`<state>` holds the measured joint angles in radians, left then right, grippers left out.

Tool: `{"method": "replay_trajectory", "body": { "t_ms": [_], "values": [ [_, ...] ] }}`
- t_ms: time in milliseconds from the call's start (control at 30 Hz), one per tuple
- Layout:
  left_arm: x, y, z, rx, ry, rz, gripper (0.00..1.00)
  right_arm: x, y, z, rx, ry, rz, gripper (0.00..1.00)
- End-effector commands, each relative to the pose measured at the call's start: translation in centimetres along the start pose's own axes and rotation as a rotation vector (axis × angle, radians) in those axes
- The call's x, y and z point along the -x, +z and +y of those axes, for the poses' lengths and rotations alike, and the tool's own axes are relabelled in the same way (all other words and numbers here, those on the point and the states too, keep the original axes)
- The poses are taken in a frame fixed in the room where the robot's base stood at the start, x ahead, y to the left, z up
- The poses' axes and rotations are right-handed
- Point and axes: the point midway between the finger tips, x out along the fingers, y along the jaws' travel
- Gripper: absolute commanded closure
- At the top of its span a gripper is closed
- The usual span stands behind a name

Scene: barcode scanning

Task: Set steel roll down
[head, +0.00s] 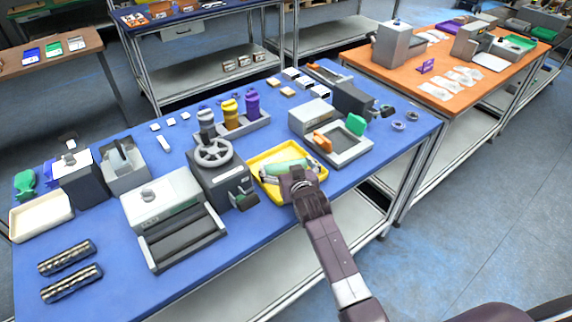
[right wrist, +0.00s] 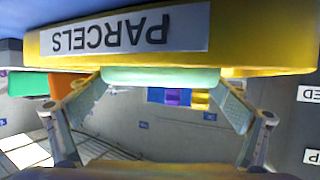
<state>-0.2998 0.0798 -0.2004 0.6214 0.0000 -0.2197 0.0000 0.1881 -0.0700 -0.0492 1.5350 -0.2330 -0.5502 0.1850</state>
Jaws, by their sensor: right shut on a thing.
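My right gripper (head: 299,183) reaches over the front edge of a yellow tray (head: 262,184) on the blue table. It is shut on a pale green, roll-like thing (head: 284,166), which lies low over or in the tray; I cannot tell whether it touches the tray floor. In the right wrist view the pale green thing (right wrist: 160,76) sits between the two fingertips (right wrist: 157,88), just by the tray wall (right wrist: 290,45) with its upside-down PARCELS label. No thing that is clearly a bare steel roll is in my grip. My left gripper is not in view.
A grey machine with a handwheel (head: 214,153) stands just left of the tray. A grey device with a dark screen (head: 345,140) stands to its right. Two dark ribbed holders (head: 68,257) lie at the table's left front. An orange table (head: 455,100) stands beyond.

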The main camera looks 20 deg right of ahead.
Motion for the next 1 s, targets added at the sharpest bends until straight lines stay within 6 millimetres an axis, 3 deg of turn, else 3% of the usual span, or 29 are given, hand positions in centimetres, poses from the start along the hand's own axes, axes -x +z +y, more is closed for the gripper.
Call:
{"method": "replay_trajectory", "body": {
  "t_ms": [33, 67, 100, 567, 1000],
  "values": [
    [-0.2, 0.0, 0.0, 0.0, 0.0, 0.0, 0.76, -0.1, 0.1, 0.0, 0.0, 0.0, 0.003, 0.47],
    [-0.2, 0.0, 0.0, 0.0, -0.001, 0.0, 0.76, -0.1, 0.3, 0.0, 0.0, 0.0, -0.001, 0.05],
    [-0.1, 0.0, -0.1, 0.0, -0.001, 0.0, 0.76, -0.1, 0.2, 0.0, 0.0, 0.0, 0.0, 0.01],
    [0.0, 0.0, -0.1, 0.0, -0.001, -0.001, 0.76, 0.6, 0.0, 0.0, 0.0, 0.0, -0.001, 0.0],
    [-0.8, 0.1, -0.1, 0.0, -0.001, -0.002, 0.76, 7.5, 0.1, 0.0, 0.0, 0.0, 0.0, 0.0]
  ]
}}
